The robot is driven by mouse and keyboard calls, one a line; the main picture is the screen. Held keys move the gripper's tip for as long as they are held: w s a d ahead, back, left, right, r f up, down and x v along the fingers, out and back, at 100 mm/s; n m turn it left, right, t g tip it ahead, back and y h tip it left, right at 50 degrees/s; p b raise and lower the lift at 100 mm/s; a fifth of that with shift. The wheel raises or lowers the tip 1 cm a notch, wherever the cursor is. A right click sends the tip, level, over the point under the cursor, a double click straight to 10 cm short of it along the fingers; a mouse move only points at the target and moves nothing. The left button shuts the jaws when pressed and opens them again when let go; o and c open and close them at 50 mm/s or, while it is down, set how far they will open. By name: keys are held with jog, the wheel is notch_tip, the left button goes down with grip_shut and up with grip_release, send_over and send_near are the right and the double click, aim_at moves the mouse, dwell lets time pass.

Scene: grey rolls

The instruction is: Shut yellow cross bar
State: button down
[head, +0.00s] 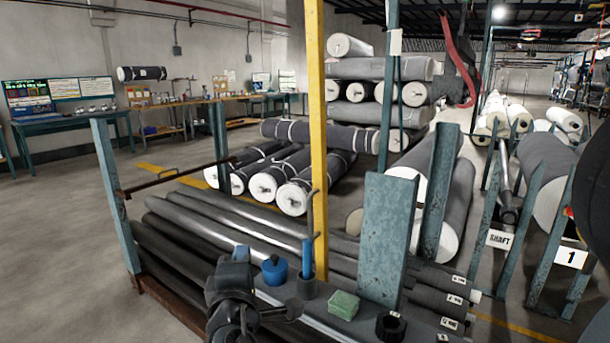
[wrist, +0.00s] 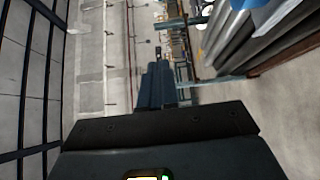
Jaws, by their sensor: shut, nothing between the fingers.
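The yellow cross bar (head: 318,130) stands upright in the head view. It runs from the top edge of the picture down to the dark rolls, and its top is out of view. Its lower end is near a thin rod with a blue sleeve (head: 307,258). My gripper (wrist: 158,68) shows in the wrist view with its fingers together and nothing between them. Dark parts of my arm (head: 235,300) show at the bottom of the head view, left of the bar's foot. The bar cannot be made out in the wrist view.
A rack with teal posts (head: 110,190) holds long dark rolls (head: 215,222). A blue pot (head: 275,270), a green sponge (head: 343,305) and a black knob (head: 390,326) are at its near side. Larger wrapped rolls (head: 285,185) lie behind. Open floor (head: 50,250) is at left.

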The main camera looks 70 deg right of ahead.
notch_tip(320, 180, up, 8)
jog(key=d+m+g+h, duration=0.3)
jog(key=g, duration=0.2)
jog(key=m+g, duration=0.6)
jog(key=g, duration=0.2)
send_near(314, 139)
jog(key=shift+n+y, duration=0.3)
jog(key=p+x, duration=0.3)
jog(key=x, duration=0.4)
jog(key=shift+r, duration=0.2)
jog(key=shift+a, duration=0.1)
